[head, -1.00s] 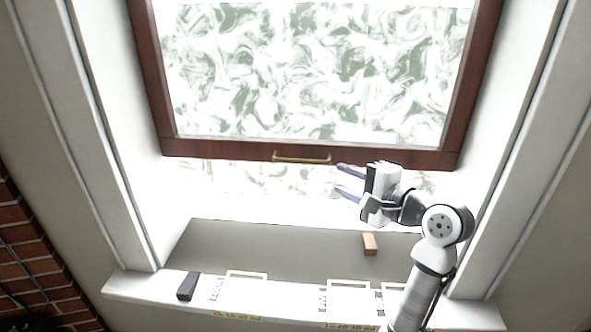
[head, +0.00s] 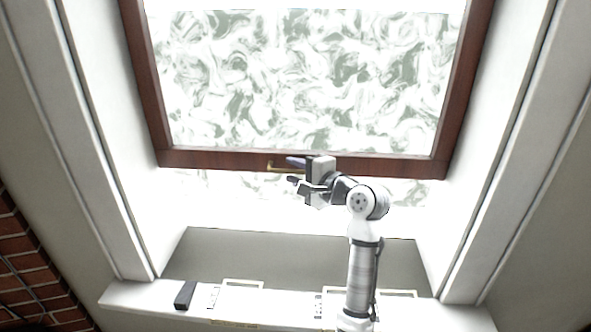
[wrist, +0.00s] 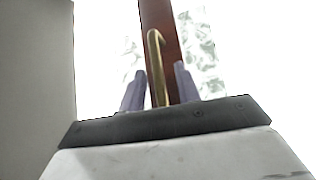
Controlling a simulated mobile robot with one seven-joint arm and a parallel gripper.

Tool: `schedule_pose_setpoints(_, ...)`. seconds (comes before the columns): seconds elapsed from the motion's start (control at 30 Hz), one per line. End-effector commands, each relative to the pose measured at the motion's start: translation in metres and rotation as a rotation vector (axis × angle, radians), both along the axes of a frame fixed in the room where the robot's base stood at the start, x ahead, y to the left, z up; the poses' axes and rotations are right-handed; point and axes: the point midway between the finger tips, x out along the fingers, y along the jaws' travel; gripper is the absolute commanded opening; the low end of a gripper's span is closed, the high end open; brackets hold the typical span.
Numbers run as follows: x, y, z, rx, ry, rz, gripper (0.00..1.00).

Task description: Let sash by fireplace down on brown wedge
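The sash (head: 225,160) has a dark red-brown frame and marbled glass. It is raised, with a bright gap between its bottom rail and the sill. A brass handle (head: 277,167) is on the bottom rail. My gripper (head: 292,170) is at the handle's right part. In the wrist view my gripper (wrist: 160,88) is open, its two purple fingers on either side of the brass handle (wrist: 156,60), with a gap visible on each side. The brown wedge cannot be seen now; my arm covers the place where it stood on the sill earlier.
A dark block (head: 185,295) lies at the left on the white front ledge (head: 135,297). Pale outlined rectangles and yellow labels mark the ledge. The grey sill (head: 225,255) is clear left of my arm. White jambs flank the window; a brick wall (head: 30,275) is at lower left.

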Motion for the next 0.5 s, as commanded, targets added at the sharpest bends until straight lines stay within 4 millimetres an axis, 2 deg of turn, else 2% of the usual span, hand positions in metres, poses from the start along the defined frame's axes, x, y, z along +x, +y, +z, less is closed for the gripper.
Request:
schedule_pose_setpoints(0.27,0.0014,0.0014,-0.0004,0.000,0.000,0.000,0.33)
schedule_pose_setpoints(0.5,0.0012,0.0013,-0.0003,0.000,0.000,0.000,0.04)
